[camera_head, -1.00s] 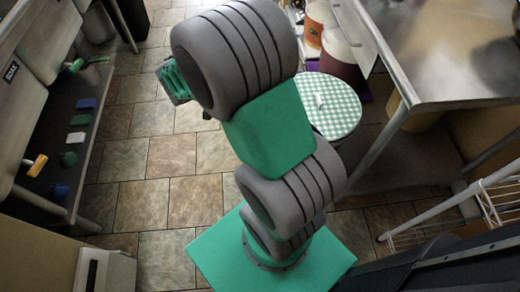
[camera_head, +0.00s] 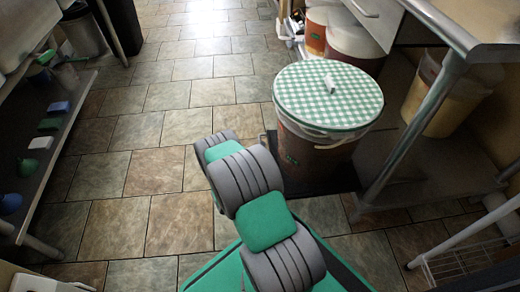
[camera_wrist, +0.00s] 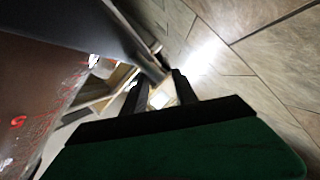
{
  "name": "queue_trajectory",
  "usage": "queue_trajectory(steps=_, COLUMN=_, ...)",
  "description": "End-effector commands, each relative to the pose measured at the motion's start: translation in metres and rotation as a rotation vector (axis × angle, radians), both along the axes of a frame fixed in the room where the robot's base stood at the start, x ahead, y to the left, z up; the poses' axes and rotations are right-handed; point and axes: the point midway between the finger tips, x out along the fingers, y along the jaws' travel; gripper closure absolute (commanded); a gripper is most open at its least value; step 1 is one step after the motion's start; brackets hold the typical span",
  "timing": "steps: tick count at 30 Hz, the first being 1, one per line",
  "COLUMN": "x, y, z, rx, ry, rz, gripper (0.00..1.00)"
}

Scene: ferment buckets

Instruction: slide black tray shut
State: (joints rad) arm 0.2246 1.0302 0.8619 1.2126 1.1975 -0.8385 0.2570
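The black tray (camera_head: 335,182) lies low at floor level under a large brown bucket (camera_head: 318,150) with a green-and-white checked lid (camera_head: 328,95). Tray and bucket stand out in the aisle, in front of the steel table. In the wrist view a dark flat band beside the bucket (camera_wrist: 40,85) looks like the tray (camera_wrist: 85,30). My gripper (camera_wrist: 162,82) has its two black fingers apart, with a gap between them. The band's end is close to the fingertips; I cannot tell whether they touch. In the head view my arm hides the gripper.
The steel table (camera_head: 455,35) has a leg (camera_head: 410,130) just right of the bucket. A yellowish bucket (camera_head: 445,95) stands under it, and a white wire rack (camera_head: 465,260) is at lower right. A shelf (camera_head: 50,150) runs along the left. The tiled floor (camera_head: 150,150) between is clear.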

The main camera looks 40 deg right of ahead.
Motion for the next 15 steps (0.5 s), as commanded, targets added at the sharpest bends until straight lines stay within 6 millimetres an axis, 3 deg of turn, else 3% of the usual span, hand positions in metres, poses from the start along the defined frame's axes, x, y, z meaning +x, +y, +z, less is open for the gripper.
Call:
queue_trajectory(steps=6, x=0.018, y=-0.024, z=-0.008, rx=0.001, ry=-0.001, rz=-0.003, gripper=0.66)
queue_trajectory(steps=15, x=0.02, y=-0.026, z=-0.007, rx=0.0, ry=0.0, rz=0.0, gripper=0.68)
